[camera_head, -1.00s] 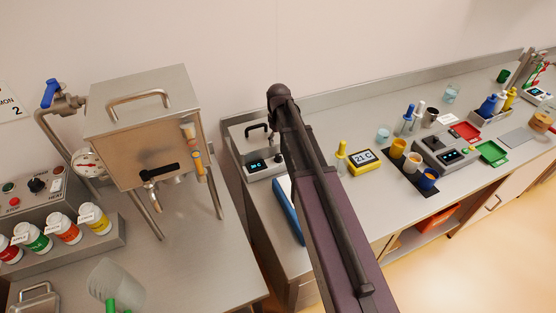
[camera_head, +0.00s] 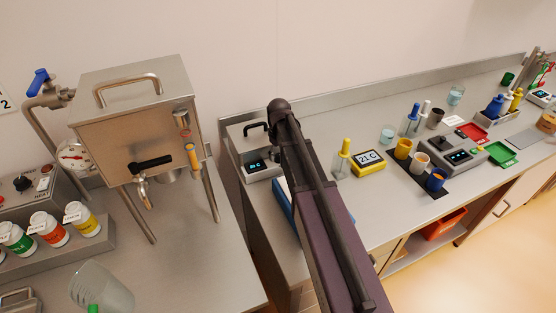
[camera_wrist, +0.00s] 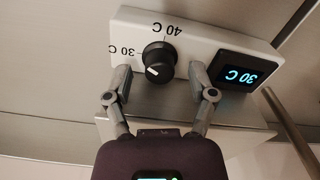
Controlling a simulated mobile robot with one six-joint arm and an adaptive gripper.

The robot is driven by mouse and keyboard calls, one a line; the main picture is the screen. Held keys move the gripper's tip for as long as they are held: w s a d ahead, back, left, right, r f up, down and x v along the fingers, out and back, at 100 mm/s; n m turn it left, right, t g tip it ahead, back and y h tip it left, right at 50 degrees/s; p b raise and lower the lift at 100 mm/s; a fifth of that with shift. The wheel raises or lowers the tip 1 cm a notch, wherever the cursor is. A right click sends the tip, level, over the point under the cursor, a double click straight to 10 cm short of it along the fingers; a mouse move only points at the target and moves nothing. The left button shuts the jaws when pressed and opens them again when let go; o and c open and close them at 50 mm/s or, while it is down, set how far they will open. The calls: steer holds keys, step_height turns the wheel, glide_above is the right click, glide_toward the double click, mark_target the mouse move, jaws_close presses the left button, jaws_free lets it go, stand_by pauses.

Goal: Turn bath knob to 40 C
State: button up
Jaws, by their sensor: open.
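The bath knob (camera_wrist: 159,62) is black and round, with a white mark toward its lower left in the wrist view. It sits on the white control panel (camera_wrist: 200,48), beside an upside-down 30 C label (camera_wrist: 122,50) at its left and a 40 C label (camera_wrist: 173,28) above it. The panel's display (camera_wrist: 240,76) reads 30 C. My gripper (camera_wrist: 159,70) is open, one finger on each side of the knob; I cannot tell whether either touches it. In the head view the bath (camera_head: 250,148) is on the bench, partly behind my arm, and my gripper is hidden.
A steel hopper (camera_head: 135,115) on legs stands left of the bath. A blue item (camera_head: 285,198) lies in front of the bath.

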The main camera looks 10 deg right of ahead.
steer(key=shift+f+b, duration=0.3)
steer(key=shift+f, duration=0.15)
steer(key=shift+a, duration=0.1)
jaws_close()
